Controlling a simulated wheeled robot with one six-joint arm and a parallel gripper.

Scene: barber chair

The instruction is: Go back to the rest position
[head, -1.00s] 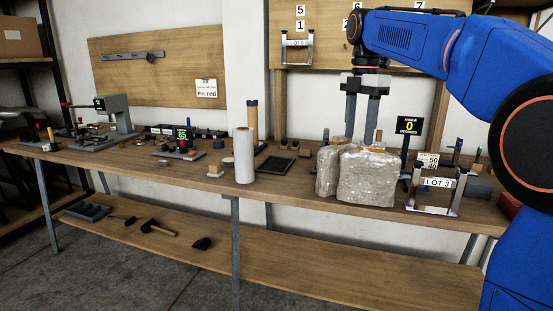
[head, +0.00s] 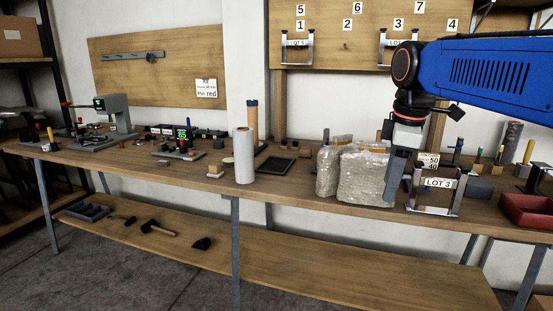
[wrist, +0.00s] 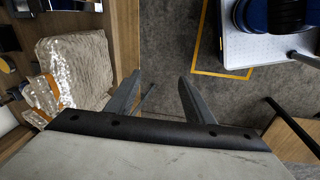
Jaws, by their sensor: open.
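My gripper (head: 393,175) hangs from the blue arm in the head view, fingers pointing down. It appears in front of the right wrapped package and left of the LOT 3 frame. In the wrist view my gripper (wrist: 158,88) has its two fingers spread apart with nothing between them; grey floor shows beyond the gap. Two clear-wrapped packages stand side by side on the workbench (head: 290,190): the left package (head: 326,172) and the right package (head: 362,178). They also show at the left of the wrist view (wrist: 78,75).
The LOT 3 metal frame (head: 437,200) stands near the bench's front edge. A red bin (head: 525,212) sits at the far right. A white roll (head: 243,155) stands mid-bench. Two frames hang on the back board (head: 340,57). Open floor (wrist: 190,55) lies in front of the bench.

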